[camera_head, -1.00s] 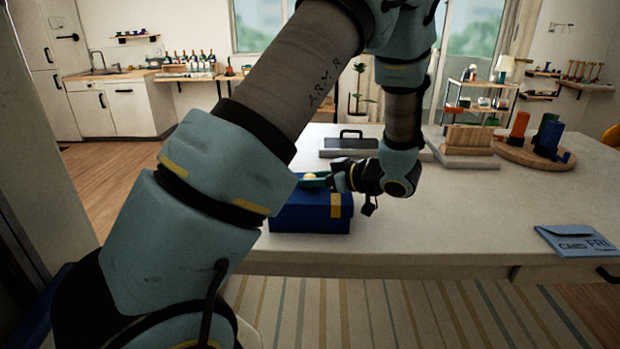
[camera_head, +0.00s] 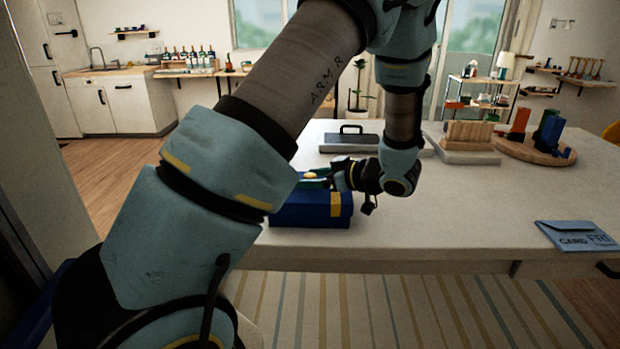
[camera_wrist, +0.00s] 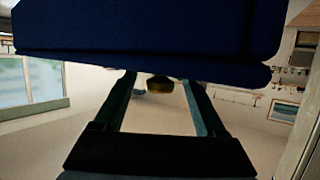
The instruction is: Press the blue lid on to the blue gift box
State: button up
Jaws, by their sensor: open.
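The blue gift box (camera_head: 305,213) stands near the table's front edge, with a yellow band at its right end. In the wrist view the box (camera_wrist: 150,25) fills the top, upside down. The blue lid (camera_wrist: 70,55) shows as a thin layer along the box there, with a fine seam between them. Whether it is fully seated I cannot tell. A brass-yellow knob (camera_wrist: 160,84) stands out from the lid; it also shows in the head view (camera_head: 311,177). My gripper (camera_head: 315,180) is open at the lid, its two fingers on either side of the knob, apart from it.
The white table (camera_head: 450,220) is clear to the right of the box. A blue card envelope (camera_head: 577,236) lies at the front right. Behind are a dark case (camera_head: 348,141), a wooden rack (camera_head: 468,134) and a round wooden tray (camera_head: 515,150) with coloured blocks.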

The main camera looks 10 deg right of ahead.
jog(key=shift+d, duration=0.1)
notch_tip(320, 180, up, 4)
jog(key=b, duration=0.3)
send_over(347, 200)
jog(key=shift+w+f, duration=0.15)
